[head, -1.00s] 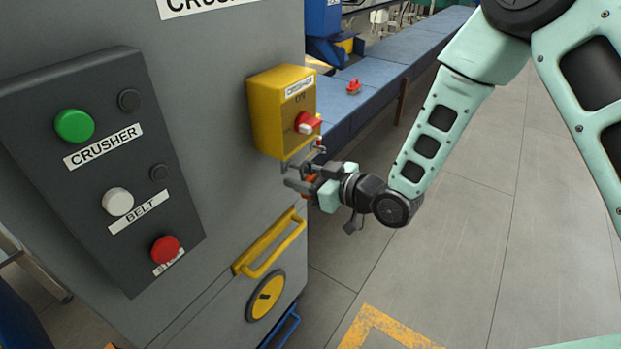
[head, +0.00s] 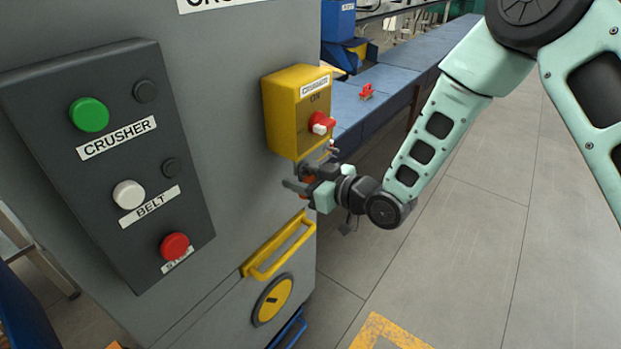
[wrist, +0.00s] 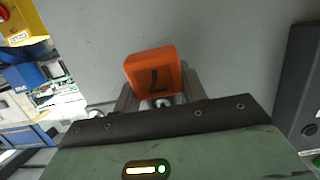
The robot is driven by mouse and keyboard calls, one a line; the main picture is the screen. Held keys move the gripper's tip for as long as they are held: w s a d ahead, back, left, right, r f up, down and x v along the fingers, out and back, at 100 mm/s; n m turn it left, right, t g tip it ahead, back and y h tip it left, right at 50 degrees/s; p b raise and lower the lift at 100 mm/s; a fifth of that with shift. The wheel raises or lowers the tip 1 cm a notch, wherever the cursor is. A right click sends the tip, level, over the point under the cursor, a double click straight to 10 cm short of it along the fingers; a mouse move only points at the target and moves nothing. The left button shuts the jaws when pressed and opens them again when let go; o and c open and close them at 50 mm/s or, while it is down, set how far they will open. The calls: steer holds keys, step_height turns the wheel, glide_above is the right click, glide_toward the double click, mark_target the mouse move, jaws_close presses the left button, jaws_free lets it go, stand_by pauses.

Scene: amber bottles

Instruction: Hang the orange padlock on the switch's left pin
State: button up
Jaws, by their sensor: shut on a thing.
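The switch (head: 283,118) is a yellow box with a red and white handle, on the edge of the grey cabinet. My gripper is just below it. Small metal parts show under the box, but I cannot make out the left pin. A corner of the switch (wrist: 18,25) shows in the wrist view.
The grey cabinet wall (head: 225,100) is close beside my gripper. A black button panel (head: 190,215) and a yellow handle (head: 280,247) stick out from it. A blue bench (head: 400,78) with a small red object (head: 366,91) stands behind. The floor to the right is clear.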

steer(key=shift+s+r, duration=0.1)
steer(key=shift+s, duration=0.05)
steer(key=o, duration=1.3)
steer(key=shift+d, duration=0.3)
steer(key=shift+d+r, duration=0.1)
steer(key=shift+s+d, duration=0.1)
steer(key=shift+d, duration=0.1)
steer(key=p+v, duration=0.5)
steer(key=v, duration=1.1)
steer(key=shift+s+d, duration=0.25)
